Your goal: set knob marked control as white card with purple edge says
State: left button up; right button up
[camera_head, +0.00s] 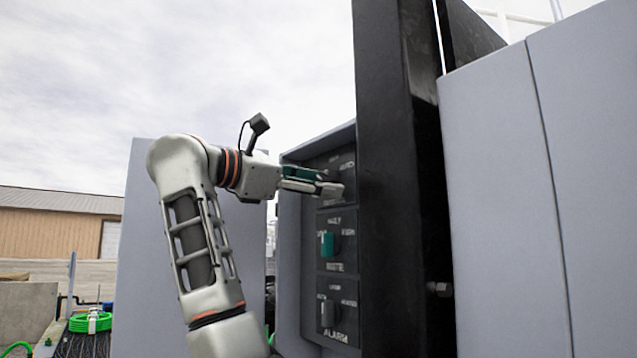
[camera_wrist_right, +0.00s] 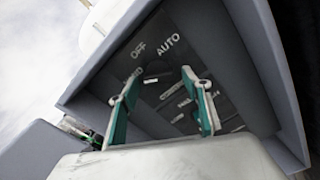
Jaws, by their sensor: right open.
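My right gripper (camera_head: 330,184) is in front of the top plate (camera_head: 345,162) of a recessed grey panel, with its fingers pointing at it. In the right wrist view the gripper (camera_wrist_right: 160,92) is open, its two green-padded fingers apart. The top plate (camera_wrist_right: 160,50) there reads OFF and AUTO, with a third word partly hidden by the left finger. The top plate's knob and name are hidden or too unclear to make out, so I cannot read "control" on any plate. No white card with a purple edge shows. My left gripper is not in view.
A black post (camera_head: 395,180) stands close right of the panel. The grey housing rim (camera_head: 290,250) borders its left.

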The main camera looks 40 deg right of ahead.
jog(key=c, duration=1.1)
jog(key=shift+c, duration=0.2)
jog(key=shift+m, duration=0.5)
jog(key=m, duration=1)
jog(key=shift+w+r, duration=0.15)
jog(key=shift+r, duration=0.15)
jog(key=m, duration=0.6)
jog(key=shift+r+m, duration=0.2)
jog(key=shift+m, duration=0.1)
jog(key=m, duration=0.6)
jog(key=shift+r, duration=0.1)
jog(key=shift+s+m, duration=0.2)
jog(key=shift+m, duration=0.2)
